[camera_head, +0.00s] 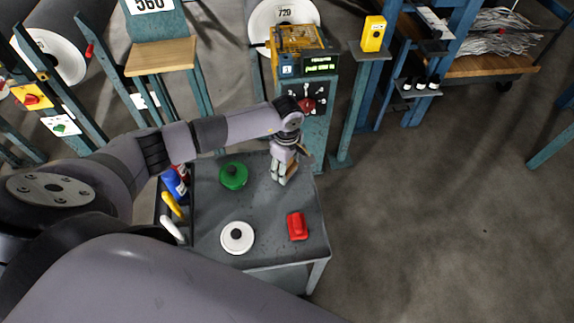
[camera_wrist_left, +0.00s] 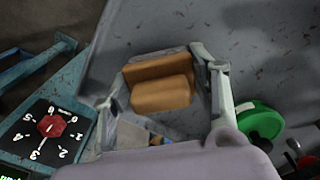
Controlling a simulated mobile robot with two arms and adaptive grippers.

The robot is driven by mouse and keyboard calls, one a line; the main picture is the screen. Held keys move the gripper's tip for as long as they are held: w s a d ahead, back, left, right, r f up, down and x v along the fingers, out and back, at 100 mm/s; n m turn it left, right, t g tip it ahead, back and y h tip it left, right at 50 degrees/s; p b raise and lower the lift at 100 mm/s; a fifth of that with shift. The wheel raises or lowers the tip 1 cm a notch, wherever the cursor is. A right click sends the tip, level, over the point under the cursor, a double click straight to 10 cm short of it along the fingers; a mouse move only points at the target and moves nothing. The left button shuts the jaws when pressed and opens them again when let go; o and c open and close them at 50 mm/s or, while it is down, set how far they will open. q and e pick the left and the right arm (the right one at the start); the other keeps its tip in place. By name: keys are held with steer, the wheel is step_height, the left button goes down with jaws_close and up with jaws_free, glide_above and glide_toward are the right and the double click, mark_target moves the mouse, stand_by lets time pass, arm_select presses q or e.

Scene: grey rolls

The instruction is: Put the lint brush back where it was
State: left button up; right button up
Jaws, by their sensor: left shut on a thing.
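A brown wooden block-like piece with a ridge across it, which looks like the lint brush (camera_wrist_left: 160,95), sits between the fingers of my left gripper (camera_head: 282,178) in the left wrist view. The left gripper is shut on it, over the back right part of the grey table (camera_head: 265,205). The gripper mostly hides the brush in the head view, and I cannot tell whether it touches the table top. My right gripper is not in view.
Bottles and handles stand along the table's left side. A teal post with a red knob (camera_head: 307,106) stands close behind. The table's middle is clear.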

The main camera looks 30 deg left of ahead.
arm_select(q)
steer(key=o, duration=1.3)
steer(key=shift+f, duration=0.1)
steer(key=shift+c, duration=0.2)
steer(key=shift+o, duration=0.3)
steer(key=shift+r, duration=0.6)
step_height(320, 180, up, 10)
steer(key=shift+f+b, duration=0.2)
steer(key=shift+b, duration=0.95)
steer(key=shift+r, duration=0.75)
